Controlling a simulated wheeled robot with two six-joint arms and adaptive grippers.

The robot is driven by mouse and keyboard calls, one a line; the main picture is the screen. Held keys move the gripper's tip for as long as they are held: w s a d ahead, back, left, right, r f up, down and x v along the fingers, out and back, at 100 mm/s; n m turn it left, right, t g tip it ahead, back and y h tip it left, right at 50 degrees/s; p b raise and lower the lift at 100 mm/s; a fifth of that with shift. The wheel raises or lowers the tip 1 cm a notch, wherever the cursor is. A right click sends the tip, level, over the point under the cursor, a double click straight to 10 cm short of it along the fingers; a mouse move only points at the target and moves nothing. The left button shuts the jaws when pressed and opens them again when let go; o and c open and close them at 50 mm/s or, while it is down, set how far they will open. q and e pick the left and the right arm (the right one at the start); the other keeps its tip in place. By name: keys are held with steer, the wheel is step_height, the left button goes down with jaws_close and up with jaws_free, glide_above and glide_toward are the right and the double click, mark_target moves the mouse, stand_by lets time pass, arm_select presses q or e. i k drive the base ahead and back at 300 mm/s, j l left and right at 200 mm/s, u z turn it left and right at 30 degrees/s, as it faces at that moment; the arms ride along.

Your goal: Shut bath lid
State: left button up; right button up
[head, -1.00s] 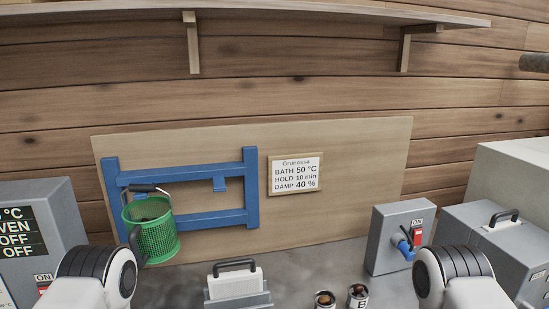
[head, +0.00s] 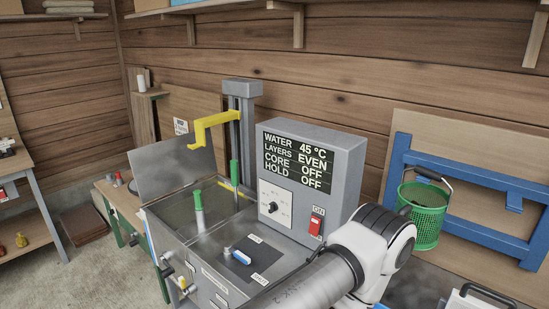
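The bath (head: 180,232) is a grey metal tank at the middle left of the head view. Its lid (head: 170,158), a flat grey panel, stands raised at the bath's back left, so the bath is open. Two green-handled rods (head: 198,200) stand up in the bath opening. Neither gripper is in view.
A grey control box (head: 343,165) reads water 45 °C, layers even, core off, hold off, with a red switch (head: 316,226). A yellow hook arm (head: 214,123) on a column overhangs the bath. A blue-handled valve (head: 241,257) sits in front. A green basket (head: 428,215) hangs on a blue rack (head: 480,228).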

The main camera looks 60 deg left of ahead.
mark_target(159, 169)
steer(key=k+j, duration=0.1)
steer(key=j, duration=0.35)
steer(key=k+j, duration=0.15)
steer(key=j, duration=0.25)
steer(key=k+j, duration=0.1)
steer(key=j, duration=0.35)
steer(key=k+j, duration=0.15)
steer(key=j, duration=0.25)
steer(key=k+j, duration=0.1)
steer(key=j, duration=0.35)
steer(key=k+j, duration=0.1)
steer(key=j, duration=0.35)
